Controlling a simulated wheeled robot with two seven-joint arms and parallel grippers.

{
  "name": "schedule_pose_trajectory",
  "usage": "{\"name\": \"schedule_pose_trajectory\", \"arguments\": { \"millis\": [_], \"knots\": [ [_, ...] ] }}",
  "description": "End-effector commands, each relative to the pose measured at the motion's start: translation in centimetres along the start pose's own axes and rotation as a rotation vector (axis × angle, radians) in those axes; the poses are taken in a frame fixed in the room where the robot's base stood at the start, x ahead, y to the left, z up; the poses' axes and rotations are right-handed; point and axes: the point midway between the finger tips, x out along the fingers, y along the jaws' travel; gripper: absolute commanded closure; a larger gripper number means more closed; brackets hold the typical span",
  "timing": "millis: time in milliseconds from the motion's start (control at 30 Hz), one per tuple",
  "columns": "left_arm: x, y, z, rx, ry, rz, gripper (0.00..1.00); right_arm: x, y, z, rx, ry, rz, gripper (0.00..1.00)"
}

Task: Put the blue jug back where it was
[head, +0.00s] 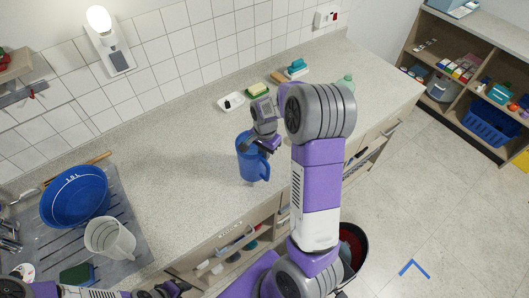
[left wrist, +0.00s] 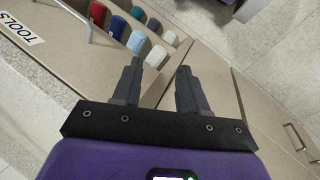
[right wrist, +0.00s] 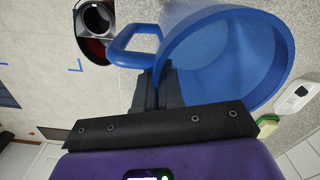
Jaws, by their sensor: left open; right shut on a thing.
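The blue jug (head: 252,163) is upright at the middle of the speckled counter (head: 190,165) in the head view. My right gripper (head: 265,143) is at its upper right side. In the right wrist view the jug (right wrist: 225,60) shows its open, empty mouth, and my right gripper (right wrist: 155,90) is shut on it near the handle and rim. I cannot tell whether the jug's base touches the counter. My left gripper (left wrist: 155,85) is open and empty, in front of the cabinet below the counter; in the head view it is at the bottom left edge.
A blue basin (head: 75,195) and a white jug (head: 108,238) stand on the grey draining mat (head: 135,215) at left. Counter left of the blue jug is clear.

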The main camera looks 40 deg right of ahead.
Motion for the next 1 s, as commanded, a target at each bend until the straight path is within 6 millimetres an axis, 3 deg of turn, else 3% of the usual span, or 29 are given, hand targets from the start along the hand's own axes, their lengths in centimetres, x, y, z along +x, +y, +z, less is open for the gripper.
{"name": "schedule_pose_trajectory", "arguments": {
  "millis": [300,333,500,833,1000],
  "knots": [
    [0.2,-0.1,0.0,0.0,0.0,0.0,0.57,0.1,-0.1,0.0,0.0,0.001,-0.003,1.0],
    [0.2,-0.1,0.0,0.0,0.0,0.0,0.57,0.2,0.0,0.0,0.0,0.0,0.0,0.9],
    [0.1,0.0,0.0,0.0,0.0,0.0,0.57,0.1,0.0,0.0,0.0,0.0,0.0,0.67],
    [-0.1,0.1,0.0,0.0,0.0,0.0,0.57,-0.3,0.0,0.0,0.0,0.0,-0.001,0.67],
    [-0.2,0.1,0.0,0.0,0.0,0.0,0.57,-2.8,-0.1,0.0,-0.001,0.002,-0.005,0.67]
  ]
}}
